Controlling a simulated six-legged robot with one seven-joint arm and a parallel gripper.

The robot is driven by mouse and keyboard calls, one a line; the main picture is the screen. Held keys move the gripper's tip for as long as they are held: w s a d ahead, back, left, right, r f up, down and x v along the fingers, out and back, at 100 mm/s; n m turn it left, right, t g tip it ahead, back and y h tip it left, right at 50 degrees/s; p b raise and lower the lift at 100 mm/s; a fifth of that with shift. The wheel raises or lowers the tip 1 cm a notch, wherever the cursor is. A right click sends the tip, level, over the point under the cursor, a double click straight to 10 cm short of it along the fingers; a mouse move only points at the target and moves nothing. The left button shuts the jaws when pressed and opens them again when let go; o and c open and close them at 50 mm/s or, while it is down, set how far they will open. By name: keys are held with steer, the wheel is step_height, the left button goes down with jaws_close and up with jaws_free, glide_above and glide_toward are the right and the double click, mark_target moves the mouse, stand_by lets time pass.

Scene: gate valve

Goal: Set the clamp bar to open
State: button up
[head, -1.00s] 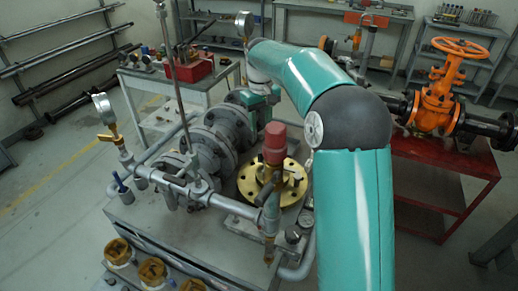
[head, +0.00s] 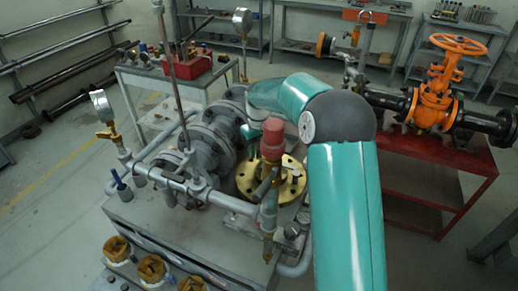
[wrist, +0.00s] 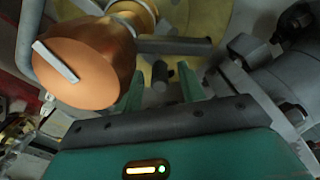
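In the wrist view my gripper (wrist: 161,88) has its two green fingers apart, with a clear gap between them. A small dark peg (wrist: 160,74) shows beyond the gap, not gripped. A dark grey bar (wrist: 174,46) runs sideways just past the fingertips, from the neck of a copper-coloured cylinder. It may be the clamp bar; I cannot be sure. The cylinder (wrist: 82,66) carries a thin pale bar on its face. In the head view the red-capped valve (head: 272,138) stands before the brass flange (head: 287,180).
Grey flanged pipework (head: 208,150) and a pressure gauge (head: 99,101) fill the bench to the left. Several brown-topped fittings (head: 150,268) line the front edge. An orange gate valve (head: 436,95) stands on a red table at right. Open floor lies at far left.

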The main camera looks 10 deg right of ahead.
jaws_close()
steer(key=shift+w+d, duration=0.1)
steer(key=shift+d, duration=0.05)
steer(key=shift+w+d+m, duration=0.55)
steer(key=shift+d+m, duration=0.1)
steer(key=shift+m, duration=0.15)
steer(key=w+d+m, duration=0.1)
steer(key=d+m, duration=0.1)
steer(key=d, duration=0.1)
steer(key=d+m, duration=0.2)
steer(key=m, duration=0.1)
steer(key=w+d+m, duration=0.1)
steer(key=d+m, duration=0.1)
steer(key=d, duration=0.1)
steer(key=shift+w+d+r, duration=0.1)
steer(key=shift+w+d, duration=0.25)
steer(key=shift+s+d+m, duration=0.15)
steer(key=shift+d+m, duration=1.15)
steer(key=shift+d, duration=0.05)
jaws_free()
